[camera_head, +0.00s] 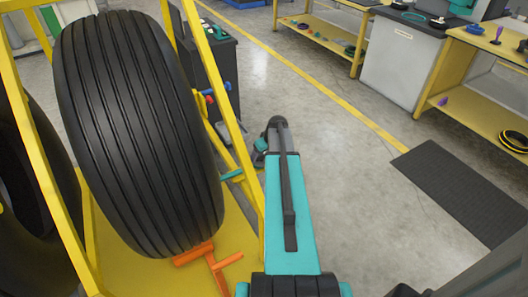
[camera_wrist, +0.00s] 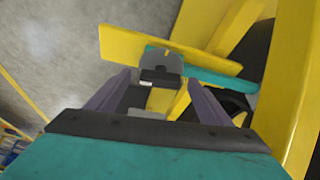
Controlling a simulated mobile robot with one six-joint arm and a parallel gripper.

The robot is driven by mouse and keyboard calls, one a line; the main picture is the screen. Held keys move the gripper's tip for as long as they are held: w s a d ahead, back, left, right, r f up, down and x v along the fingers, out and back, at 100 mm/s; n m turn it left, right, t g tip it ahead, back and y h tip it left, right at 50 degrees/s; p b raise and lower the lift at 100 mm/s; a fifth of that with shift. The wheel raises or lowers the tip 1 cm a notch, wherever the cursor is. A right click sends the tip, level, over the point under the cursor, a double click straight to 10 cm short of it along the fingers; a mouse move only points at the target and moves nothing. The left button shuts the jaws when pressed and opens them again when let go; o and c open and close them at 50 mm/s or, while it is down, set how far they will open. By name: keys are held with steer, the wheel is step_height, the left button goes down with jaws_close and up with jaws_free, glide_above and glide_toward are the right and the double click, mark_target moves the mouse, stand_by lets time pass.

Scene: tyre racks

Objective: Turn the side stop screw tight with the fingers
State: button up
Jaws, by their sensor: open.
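The side stop screw shows in the wrist view as a dark grey knob (camera_wrist: 162,64) at the outer end of a teal rod (camera_wrist: 212,77). The rod passes a yellow bar and points towards the tyre. My gripper (camera_wrist: 160,82) has its two purple fingers apart, one on each side of the knob in the picture. I cannot tell whether either finger touches it. In the head view the teal rod (camera_head: 232,175) shows at the rack's right post, beside the tyre (camera_head: 135,135). My arm hides the knob and fingers there.
The yellow rack (camera_head: 232,95) has a post close to my arm. An orange chock (camera_head: 195,254) sits at the tyre's foot. Open floor (camera_head: 330,130) lies to the right, with a black mat (camera_head: 465,190) and workbenches beyond.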

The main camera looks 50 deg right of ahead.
steer(key=shift+f, duration=0.1)
steer(key=c, duration=1.1)
steer(key=shift+a+m, duration=0.1)
steer(key=shift+m, duration=0.4)
steer(key=shift+w+a+m+h+b, duration=0.1)
steer(key=shift+m+h+b, duration=0.2)
steer(key=shift+m+h, duration=0.7)
steer(key=shift+m+y, duration=0.3)
steer(key=shift+m, duration=0.1)
steer(key=shift+g, duration=0.3)
steer(key=o, duration=1.1)
